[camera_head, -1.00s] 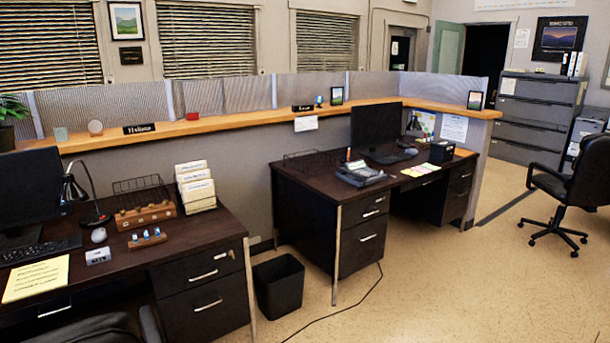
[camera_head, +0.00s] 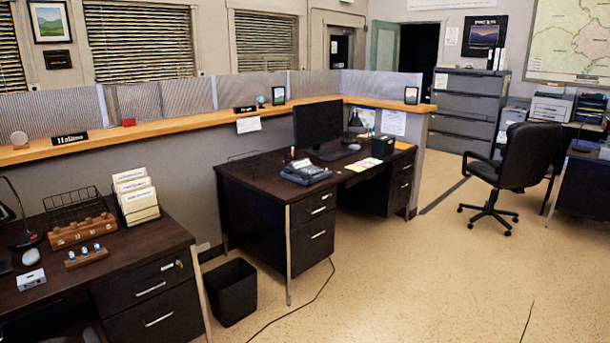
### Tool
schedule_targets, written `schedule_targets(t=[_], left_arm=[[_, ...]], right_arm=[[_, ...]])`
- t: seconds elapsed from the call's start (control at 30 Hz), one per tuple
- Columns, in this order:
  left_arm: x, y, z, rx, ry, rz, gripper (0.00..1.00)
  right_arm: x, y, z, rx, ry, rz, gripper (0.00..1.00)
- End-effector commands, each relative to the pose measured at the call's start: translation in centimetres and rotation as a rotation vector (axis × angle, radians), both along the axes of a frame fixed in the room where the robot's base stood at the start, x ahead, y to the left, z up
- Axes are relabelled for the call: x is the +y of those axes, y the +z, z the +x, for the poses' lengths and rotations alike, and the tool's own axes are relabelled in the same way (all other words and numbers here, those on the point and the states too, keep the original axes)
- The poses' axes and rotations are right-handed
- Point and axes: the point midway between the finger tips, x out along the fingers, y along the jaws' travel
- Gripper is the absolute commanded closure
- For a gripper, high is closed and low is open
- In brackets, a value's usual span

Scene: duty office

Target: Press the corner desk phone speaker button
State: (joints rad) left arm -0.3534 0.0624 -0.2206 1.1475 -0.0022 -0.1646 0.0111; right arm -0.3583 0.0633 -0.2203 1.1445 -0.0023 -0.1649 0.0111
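A grey desk phone (camera_head: 305,172) sits on the dark corner desk (camera_head: 250,181), near its front left edge. It is seen from some distance, and its speaker button is too small to make out. A dark monitor (camera_head: 318,124) stands behind the phone. Neither of my grippers shows in the head view.
A nearer desk (camera_head: 130,250) with a file holder (camera_head: 135,196) stands at the left. A black waste bin (camera_head: 231,291) stands on the floor between the desks, with a cable beside it. An office chair (camera_head: 515,168) stands at the right. The floor (camera_head: 420,285) in front is largely clear.

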Motion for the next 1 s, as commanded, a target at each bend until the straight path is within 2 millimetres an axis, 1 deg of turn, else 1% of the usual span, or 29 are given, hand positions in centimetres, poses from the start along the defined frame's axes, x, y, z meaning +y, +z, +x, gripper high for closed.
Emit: schedule_targets(t=[0.07, 0.1, 0.17, 0.2, 0.23, 1.0], left_arm=[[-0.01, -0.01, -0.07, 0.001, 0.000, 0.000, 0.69], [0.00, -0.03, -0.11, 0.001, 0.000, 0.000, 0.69], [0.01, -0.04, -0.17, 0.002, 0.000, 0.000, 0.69], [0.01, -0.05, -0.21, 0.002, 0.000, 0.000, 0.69], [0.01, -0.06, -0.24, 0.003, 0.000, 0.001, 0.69], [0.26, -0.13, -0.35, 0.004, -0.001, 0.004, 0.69]], right_arm=[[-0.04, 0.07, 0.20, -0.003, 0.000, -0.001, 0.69], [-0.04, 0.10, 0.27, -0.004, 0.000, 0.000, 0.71], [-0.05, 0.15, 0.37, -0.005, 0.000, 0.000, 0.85], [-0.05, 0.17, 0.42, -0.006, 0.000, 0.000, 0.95], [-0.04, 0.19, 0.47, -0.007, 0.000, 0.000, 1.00], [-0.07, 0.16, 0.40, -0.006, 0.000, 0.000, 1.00]])
